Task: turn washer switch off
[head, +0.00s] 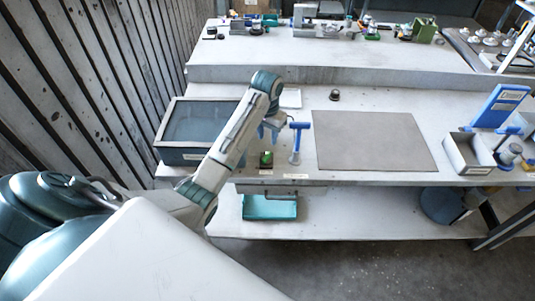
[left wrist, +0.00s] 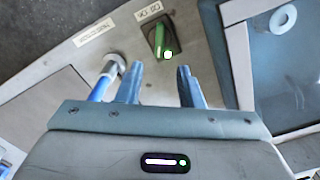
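My left gripper (head: 270,134) is over the bench, close to the switch. In the left wrist view its two fingers (left wrist: 160,69) are apart with nothing between them, and the switch lies just beyond the fingertips. My right gripper is out of view.
A blue-handled tool (head: 297,141) stands just right of the switch and close to the left gripper. A grey mat (head: 370,142) lies clear to the right. A teal tray (head: 270,208) is below the bench top.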

